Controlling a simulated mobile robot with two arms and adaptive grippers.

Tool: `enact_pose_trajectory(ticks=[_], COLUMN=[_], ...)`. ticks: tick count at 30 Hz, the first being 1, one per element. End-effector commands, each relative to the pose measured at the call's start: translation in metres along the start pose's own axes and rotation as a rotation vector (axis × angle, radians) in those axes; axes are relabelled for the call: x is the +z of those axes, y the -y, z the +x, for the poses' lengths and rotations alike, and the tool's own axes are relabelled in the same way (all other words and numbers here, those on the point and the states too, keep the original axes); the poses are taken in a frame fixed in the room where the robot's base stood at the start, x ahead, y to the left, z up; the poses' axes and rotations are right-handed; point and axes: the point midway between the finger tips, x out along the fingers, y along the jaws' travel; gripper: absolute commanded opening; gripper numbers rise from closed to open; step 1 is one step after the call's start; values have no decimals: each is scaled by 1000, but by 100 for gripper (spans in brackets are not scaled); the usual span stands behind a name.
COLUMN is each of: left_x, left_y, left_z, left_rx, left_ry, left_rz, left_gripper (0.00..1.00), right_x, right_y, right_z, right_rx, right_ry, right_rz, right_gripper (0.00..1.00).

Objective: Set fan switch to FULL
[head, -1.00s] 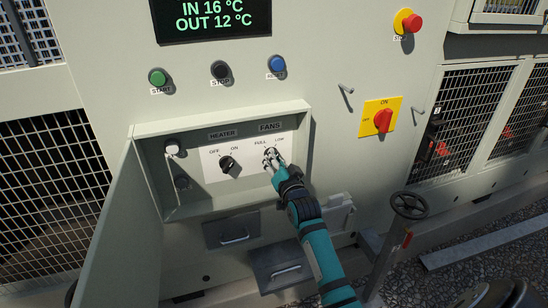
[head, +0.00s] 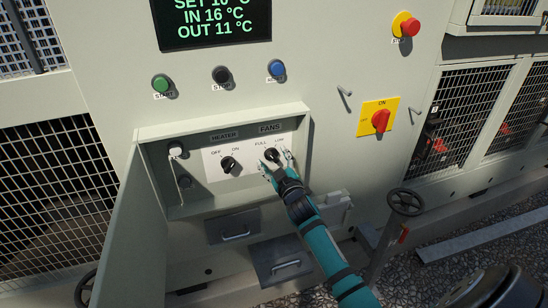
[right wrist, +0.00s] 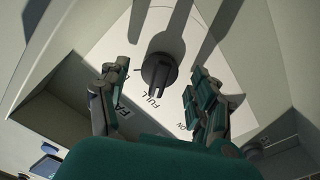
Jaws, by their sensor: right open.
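The fan switch (head: 271,154) is a round black knob under the FANS label in the open control box. In the right wrist view the knob (right wrist: 158,70) has a raised ridge, one end of which lies by the FULL lettering (right wrist: 152,98). My right gripper (head: 276,159) is open, with its fingers on either side of the knob. In the right wrist view the right gripper (right wrist: 152,88) shows a gap between each finger and the knob. The LOW mark is partly covered by a finger there. My left gripper is not in view.
The black heater knob (head: 229,165) is left of the fan switch on the same white panel. The box has raised walls and an open door (head: 128,235) at left. Drawer handles (head: 236,237) and a handwheel (head: 406,202) stand out below and at right.

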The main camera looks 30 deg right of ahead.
Motion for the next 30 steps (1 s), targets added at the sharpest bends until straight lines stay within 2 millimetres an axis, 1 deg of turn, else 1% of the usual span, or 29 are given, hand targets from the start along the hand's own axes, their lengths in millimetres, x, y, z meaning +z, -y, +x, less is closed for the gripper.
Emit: enact_pose_trajectory(ticks=[7, 9, 15, 24, 27, 30], left_x=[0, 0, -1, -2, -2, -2], left_y=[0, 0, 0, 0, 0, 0], left_z=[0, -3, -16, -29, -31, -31], left_rx=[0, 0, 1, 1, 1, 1], left_ry=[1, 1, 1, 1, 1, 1], left_rz=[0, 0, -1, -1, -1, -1], left_gripper=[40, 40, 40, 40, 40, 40], right_x=[0, -1, -2, -1, -1, 0], right_y=[0, 0, -1, -1, -1, 0], right_z=[0, -4, -27, -62, -68, -70], right_rx=[0, -1, 0, 0, 0, 0], right_ry=[0, 0, 1, 1, 0, 0], right_rz=[1, 2, 3, 2, 2, 1], right_gripper=[66, 66, 66, 66, 66, 66])
